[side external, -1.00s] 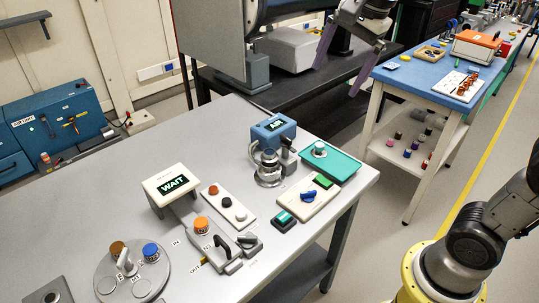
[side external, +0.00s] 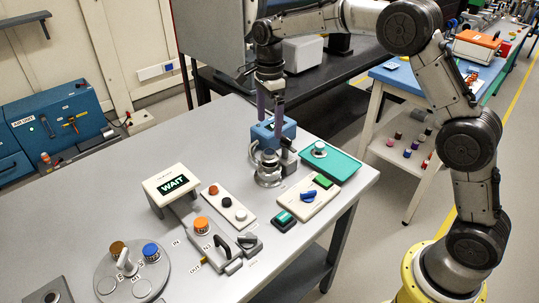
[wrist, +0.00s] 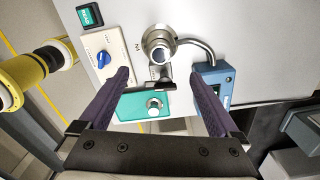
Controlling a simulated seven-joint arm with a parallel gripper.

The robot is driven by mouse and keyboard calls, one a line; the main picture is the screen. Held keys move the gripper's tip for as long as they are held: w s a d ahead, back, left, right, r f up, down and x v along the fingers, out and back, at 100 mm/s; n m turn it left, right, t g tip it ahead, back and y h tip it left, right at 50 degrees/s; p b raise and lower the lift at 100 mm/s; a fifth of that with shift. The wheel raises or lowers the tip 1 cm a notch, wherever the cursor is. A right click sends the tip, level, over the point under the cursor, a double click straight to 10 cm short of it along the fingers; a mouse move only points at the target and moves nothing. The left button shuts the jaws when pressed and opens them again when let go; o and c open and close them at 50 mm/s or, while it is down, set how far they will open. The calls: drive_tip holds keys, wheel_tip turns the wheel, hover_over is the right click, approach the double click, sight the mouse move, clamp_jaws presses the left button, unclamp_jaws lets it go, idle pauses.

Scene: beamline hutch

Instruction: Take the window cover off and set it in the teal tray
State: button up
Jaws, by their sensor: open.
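My gripper (side external: 271,125) is open and empty, its purple fingers pointing down above the blue box and round metal window fitting (side external: 268,172). In the wrist view the gripper (wrist: 161,70) has the fitting (wrist: 158,42) just beyond and between its fingertips. Whether a cover sits on the fitting is hard to tell. The teal tray (side external: 345,174) lies right of the fitting, and also shows in the wrist view (wrist: 128,112). A round silver piece with a knob (side external: 319,149) sits in the tray; I cannot tell whether it is the window cover.
A blue box (side external: 285,127) stands right behind the fitting. A cream switch panel (side external: 308,200) with a blue knob and green button lies in front of the tray. A WAIT sign (side external: 172,184) and a button strip (side external: 228,208) stand to the left. The bench's left rear is clear.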

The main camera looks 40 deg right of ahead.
sight(270, 152)
wheel_tip(270, 152, down, 9)
drive_tip(key=shift+f, duration=0.1)
drive_tip(key=c, duration=1.5)
